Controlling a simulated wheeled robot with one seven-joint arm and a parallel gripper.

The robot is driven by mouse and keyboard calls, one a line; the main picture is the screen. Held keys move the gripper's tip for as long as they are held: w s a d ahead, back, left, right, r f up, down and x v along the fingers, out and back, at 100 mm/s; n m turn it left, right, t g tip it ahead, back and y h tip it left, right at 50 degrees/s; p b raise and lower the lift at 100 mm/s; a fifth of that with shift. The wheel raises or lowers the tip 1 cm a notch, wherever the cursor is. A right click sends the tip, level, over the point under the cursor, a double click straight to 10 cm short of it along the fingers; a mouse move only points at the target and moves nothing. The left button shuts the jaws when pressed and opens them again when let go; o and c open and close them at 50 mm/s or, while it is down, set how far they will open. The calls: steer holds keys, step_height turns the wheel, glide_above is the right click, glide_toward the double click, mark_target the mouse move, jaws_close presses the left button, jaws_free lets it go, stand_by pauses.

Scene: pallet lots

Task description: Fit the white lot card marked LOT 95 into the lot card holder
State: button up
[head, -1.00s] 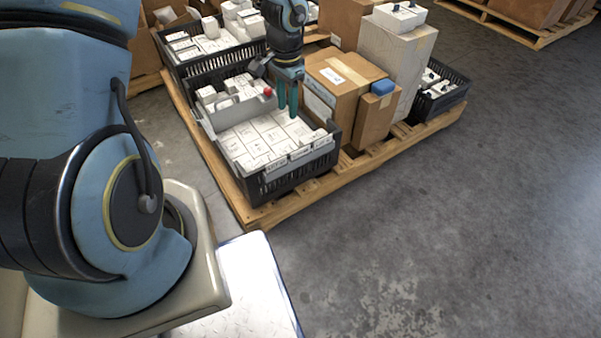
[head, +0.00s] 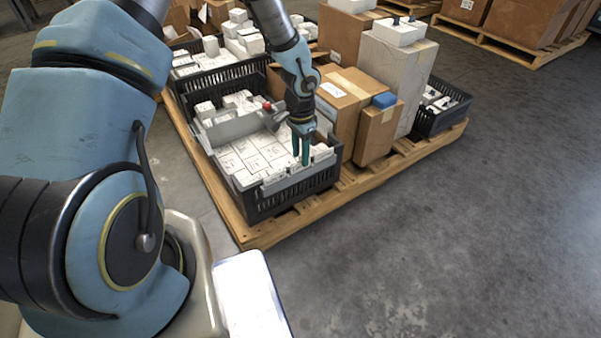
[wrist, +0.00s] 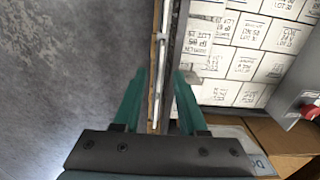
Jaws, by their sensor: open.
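My gripper (head: 301,150) is open and points down at the front right wall of the black crate (head: 295,195). In the wrist view my open fingers (wrist: 160,78) stand on either side of a thin pale strip (wrist: 162,60), seen edge-on along the outside of the crate wall. I cannot tell whether this strip is the lot card holder or a card. The crate holds rows of white boxes (head: 245,157) with printed labels, some reading LOT. I cannot make out LOT 95 on any card.
A grey divider with a red knob (head: 266,105) crosses the crate. Cardboard boxes (head: 376,130) stand to the right, one with a blue item (head: 384,100) on top. A wooden pallet (head: 270,232) lies underneath. The concrete floor (head: 450,240) at the right is clear.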

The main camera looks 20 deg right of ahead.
mark_target(300, 170)
step_height(300, 170, down, 2)
steer(key=shift+f, duration=0.2)
steer(key=shift+c, duration=0.3)
jaws_close()
